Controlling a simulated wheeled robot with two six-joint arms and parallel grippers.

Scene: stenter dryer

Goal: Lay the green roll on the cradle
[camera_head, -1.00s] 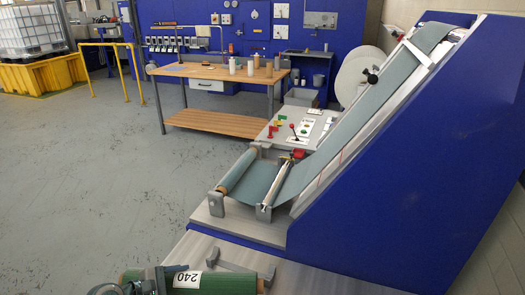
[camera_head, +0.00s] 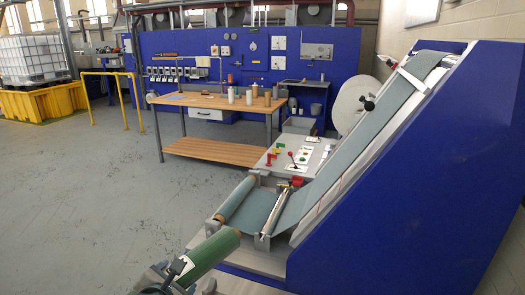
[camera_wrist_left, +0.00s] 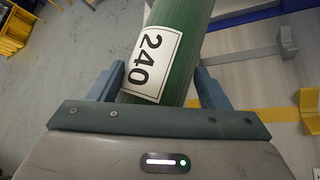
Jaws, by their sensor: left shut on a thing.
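The green roll (camera_head: 208,254) is in my left gripper (camera_head: 168,278) at the bottom of the head view, slanting up to the right. In the left wrist view the roll (camera_wrist_left: 186,40) runs between the two fingers (camera_wrist_left: 158,88) and bears a white "240" label. A grey bracket with upturned ends (camera_wrist_left: 250,53), seemingly part of the cradle, lies below and right of the roll in the wrist view. The roll hides much of this bracket in the head view. The roll appears raised, apart from the bracket. My right gripper is out of view.
A blue machine (camera_head: 420,200) with a sloping grey cloth web (camera_head: 345,150) fills the right.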

